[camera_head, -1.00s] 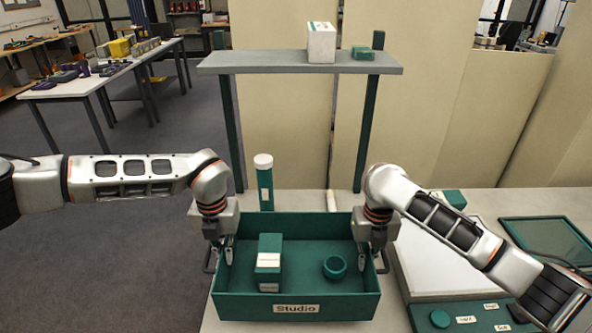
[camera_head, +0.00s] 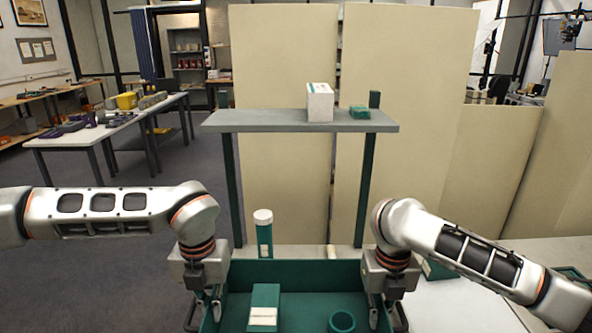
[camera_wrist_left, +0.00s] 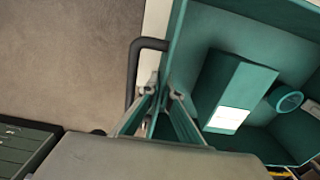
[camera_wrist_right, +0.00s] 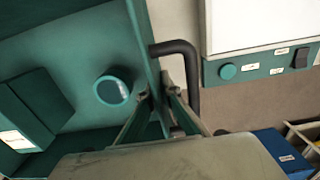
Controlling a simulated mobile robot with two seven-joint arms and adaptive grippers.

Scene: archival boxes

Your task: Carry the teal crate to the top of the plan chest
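The teal crate (camera_head: 310,272) is at the bottom of the head view, its front cut off by the frame. Inside are a teal box with a white label (camera_head: 264,295) and a small round teal cup (camera_head: 342,322). My left gripper (camera_head: 212,308) is closed around the crate's left wall, beside a dark handle (camera_wrist_left: 133,65). My right gripper (camera_head: 380,312) is closed around the right wall, beside the other handle (camera_wrist_right: 190,60). A dark green unit with drawer-like lines (camera_wrist_left: 25,145), possibly the plan chest, shows at the left wrist view's lower left.
A teal tube with a white cap (camera_head: 264,235) stands behind the crate. A grey shelf (camera_head: 260,121) on teal posts holds a white box (camera_head: 320,102) and a small teal item (camera_head: 360,112). A white board with a teal control panel (camera_wrist_right: 260,65) lies at right. Grey floor is open at left.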

